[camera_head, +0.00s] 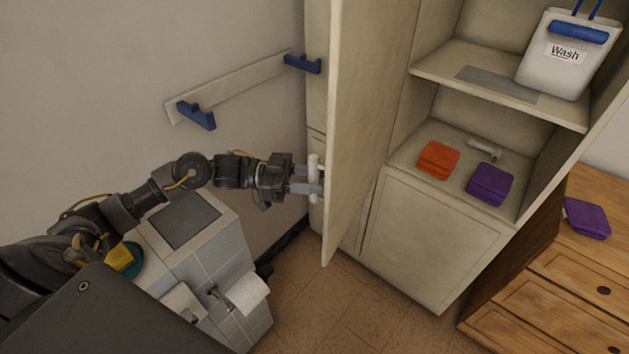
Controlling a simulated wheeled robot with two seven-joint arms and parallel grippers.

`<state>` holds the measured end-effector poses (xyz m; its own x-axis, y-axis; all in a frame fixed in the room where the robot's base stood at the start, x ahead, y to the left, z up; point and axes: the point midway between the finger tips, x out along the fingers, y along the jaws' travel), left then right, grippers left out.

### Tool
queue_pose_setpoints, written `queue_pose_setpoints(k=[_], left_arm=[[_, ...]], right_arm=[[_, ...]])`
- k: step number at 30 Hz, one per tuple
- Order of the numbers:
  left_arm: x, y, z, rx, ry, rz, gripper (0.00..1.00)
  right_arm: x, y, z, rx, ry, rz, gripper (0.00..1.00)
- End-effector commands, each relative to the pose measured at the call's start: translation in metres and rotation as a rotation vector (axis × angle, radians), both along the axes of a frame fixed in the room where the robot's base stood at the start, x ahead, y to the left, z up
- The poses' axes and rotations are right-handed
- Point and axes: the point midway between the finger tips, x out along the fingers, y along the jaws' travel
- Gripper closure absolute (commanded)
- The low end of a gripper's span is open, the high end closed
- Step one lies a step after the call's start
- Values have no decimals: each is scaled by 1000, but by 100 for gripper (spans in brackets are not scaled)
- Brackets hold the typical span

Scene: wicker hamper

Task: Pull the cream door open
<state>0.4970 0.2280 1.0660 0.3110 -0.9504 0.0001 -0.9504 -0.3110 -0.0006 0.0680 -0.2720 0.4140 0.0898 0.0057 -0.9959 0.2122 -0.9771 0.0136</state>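The cream door (355,110) stands swung open from the tall cream cabinet, seen at a steep angle with its outer face towards the left. A white upright handle (314,165) is on that face, low on the door. My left gripper (308,182) reaches in from the left at the handle. Its fingers lie on either side of the handle and look shut on it. The fingertips are partly hidden at the handle. My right gripper is not in view.
The open cabinet holds an orange folded cloth (438,160), a purple one (490,185) and a "Wash" container (562,55). A tiled stand (205,260) with a toilet roll (247,293) is below my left arm. A wall rack (230,88) is behind. A wooden dresser (565,290) stands right.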

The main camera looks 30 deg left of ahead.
Motion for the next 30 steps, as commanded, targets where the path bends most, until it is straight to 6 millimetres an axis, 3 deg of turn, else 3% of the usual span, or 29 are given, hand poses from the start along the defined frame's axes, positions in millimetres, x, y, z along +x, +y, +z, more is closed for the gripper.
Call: queue_pose_setpoints(k=[11,24,30], left_arm=[[-2,3,-2,1,1,-1,58],[-26,77,-5,3,3,2,58],[-33,99,-3,1,3,1,58]], right_arm=[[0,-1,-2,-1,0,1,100],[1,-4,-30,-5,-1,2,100],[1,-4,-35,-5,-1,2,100]])
